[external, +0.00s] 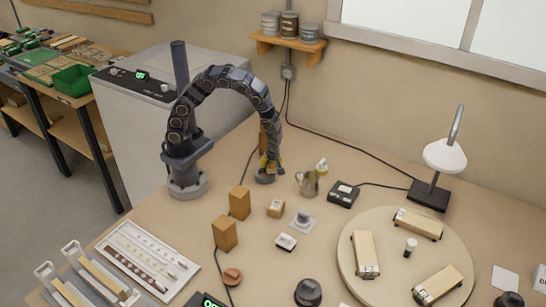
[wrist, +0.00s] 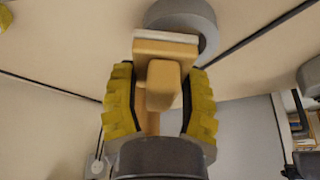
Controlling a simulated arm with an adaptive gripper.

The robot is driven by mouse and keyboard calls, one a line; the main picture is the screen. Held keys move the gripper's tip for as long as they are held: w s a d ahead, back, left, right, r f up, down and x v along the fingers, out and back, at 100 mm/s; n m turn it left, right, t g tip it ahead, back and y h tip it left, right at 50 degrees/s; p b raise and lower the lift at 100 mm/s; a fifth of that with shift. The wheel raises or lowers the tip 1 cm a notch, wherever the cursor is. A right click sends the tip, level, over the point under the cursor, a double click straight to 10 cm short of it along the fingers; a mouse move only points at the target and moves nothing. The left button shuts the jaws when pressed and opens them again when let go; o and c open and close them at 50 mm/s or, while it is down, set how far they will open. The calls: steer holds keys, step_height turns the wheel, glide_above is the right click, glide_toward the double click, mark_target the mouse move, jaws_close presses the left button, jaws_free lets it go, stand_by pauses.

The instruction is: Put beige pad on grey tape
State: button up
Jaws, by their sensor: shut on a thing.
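My gripper (wrist: 160,105), with yellow ribbed fingers, is shut on the beige pad (wrist: 164,48), a tan block with a handle and a pale edge. The grey tape (wrist: 199,18), a round grey ring, is just beyond the pad in the wrist view, and the pad covers part of it. In the external view my gripper (external: 270,164) is low over the bench, right above the grey tape (external: 264,179). The held pad is hard to make out there. I cannot tell whether the pad touches the tape.
A metal jug (external: 309,184) stands close to the right of my gripper. Wooden blocks (external: 240,203) stand in front to the left. A small beige-topped block (external: 276,208) and a grey dish (external: 303,222) lie in front. A round board (external: 388,230) with wooden vehicles is at the right.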

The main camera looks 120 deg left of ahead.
mark_target(271, 169)
steer(key=shift+f, duration=1.45)
steer(key=shift+f, duration=0.15)
steer(key=o, duration=1)
steer(key=v, duration=1.1)
steer(key=shift+a, duration=0.15)
steer(key=shift+d+r, duration=0.2)
steer(key=shift+r, duration=0.5)
